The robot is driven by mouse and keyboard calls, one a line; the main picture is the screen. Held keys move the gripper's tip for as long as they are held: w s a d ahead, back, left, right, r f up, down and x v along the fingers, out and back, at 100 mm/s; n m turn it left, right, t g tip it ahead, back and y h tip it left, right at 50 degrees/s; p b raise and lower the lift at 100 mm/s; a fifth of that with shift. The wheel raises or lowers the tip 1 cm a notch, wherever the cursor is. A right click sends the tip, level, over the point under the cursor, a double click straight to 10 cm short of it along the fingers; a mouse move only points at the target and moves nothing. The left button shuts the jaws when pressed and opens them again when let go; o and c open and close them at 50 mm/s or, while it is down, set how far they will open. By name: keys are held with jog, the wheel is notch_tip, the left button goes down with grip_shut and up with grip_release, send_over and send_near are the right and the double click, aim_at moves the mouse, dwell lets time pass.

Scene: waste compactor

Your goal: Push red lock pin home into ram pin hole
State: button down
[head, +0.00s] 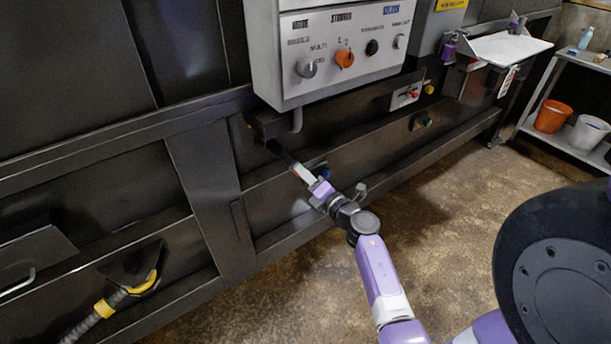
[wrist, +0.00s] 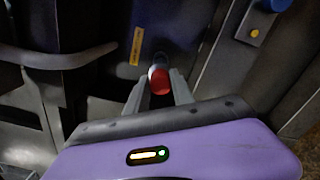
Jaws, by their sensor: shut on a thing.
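The red lock pin (wrist: 160,80) shows in the wrist view as a red rounded end with a paler band behind it. It sits between the two grey fingers of my gripper (wrist: 158,91), which is shut on it. In the head view my gripper (head: 289,163) reaches to the dark frame below the control box. The pin cannot be made out clearly there. The far end of the pin points at a dark surface, and the ram pin hole is hidden behind the pin and fingers. I cannot tell how deep the pin sits.
A grey control box (head: 335,50) with knobs hangs above my gripper. A grey curved bar (wrist: 62,58) lies left of the fingers in the wrist view. A yellow-ended hose (head: 120,298) is at lower left. The brown floor (head: 450,210) is open to the right.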

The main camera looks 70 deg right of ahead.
aim_at(289, 156)
jog(key=shift+b+x, duration=0.45)
jog(key=shift+x, duration=3.8)
dwell(0.8)
jog(key=c, duration=1)
grip_release()
jog(key=shift+a+f, duration=0.1)
jog(key=shift+c, duration=0.5)
jog(key=shift+p+v, duration=1.05)
jog(key=shift+v, duration=2.5)
